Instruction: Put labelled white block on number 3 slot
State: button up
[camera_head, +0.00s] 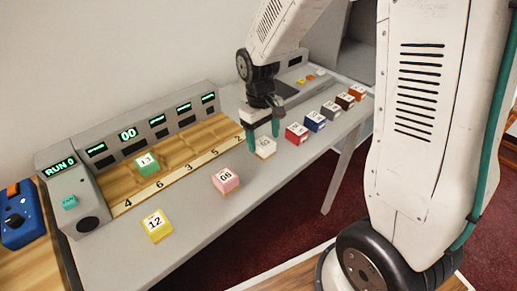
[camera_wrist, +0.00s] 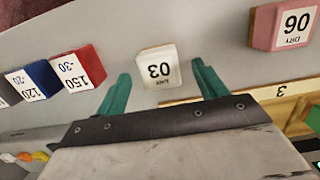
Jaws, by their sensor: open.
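Whether the fingertips are level with the block is unclear.
A green block (camera_head: 147,164) lies in the number 6 slot. Pink (camera_head: 226,180) and yellow (camera_head: 157,226) blocks lie in front of the tray. A red block (camera_head: 297,134), a blue block (camera_head: 315,121) and others line the counter to the right. Display panels stand behind the tray.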

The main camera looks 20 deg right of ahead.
aim_at(265, 143)
jog(key=shift+s+d+f, duration=0.1)
jog(key=shift+s+f, duration=0.05)
jog(key=shift+f, duration=0.6)
jog(key=shift+s+f, duration=0.15)
jog(key=shift+f, duration=0.6)
jog(key=c, duration=1.1)
jog(key=shift+r, duration=0.1)
jog(key=shift+c, duration=0.2)
